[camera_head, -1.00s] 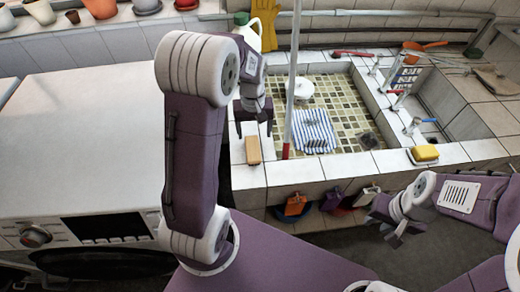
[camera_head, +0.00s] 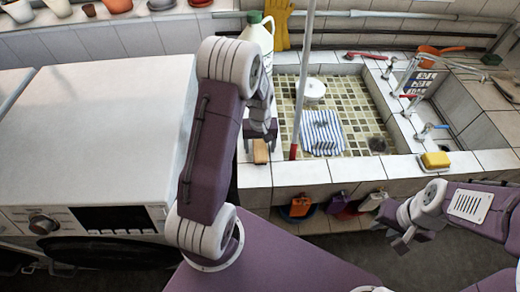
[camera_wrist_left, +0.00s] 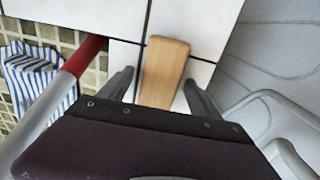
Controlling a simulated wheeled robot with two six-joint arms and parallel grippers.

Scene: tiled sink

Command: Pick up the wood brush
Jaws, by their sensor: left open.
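The wood brush (camera_head: 260,153) is a light brown wooden block lying on the white tiled ledge left of the sink. In the head view it is partly hidden by my left gripper (camera_head: 260,138). In the left wrist view the brush (camera_wrist_left: 165,68) lies lengthwise between the two open fingers of the left gripper (camera_wrist_left: 158,86), with a gap on each side. Its near end is hidden behind the gripper body. My left gripper is open and empty above it. My right gripper (camera_head: 402,236) hangs in front of the sink, away from the brush; its opening is unclear.
A red-and-white pole (camera_head: 300,90) stands close right of the brush. A striped cloth (camera_head: 322,132) lies in the tiled basin. A white jug (camera_head: 257,38) stands behind my left gripper. A yellow sponge (camera_head: 436,160) sits on the right front ledge. A white washing machine (camera_head: 100,130) stands left.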

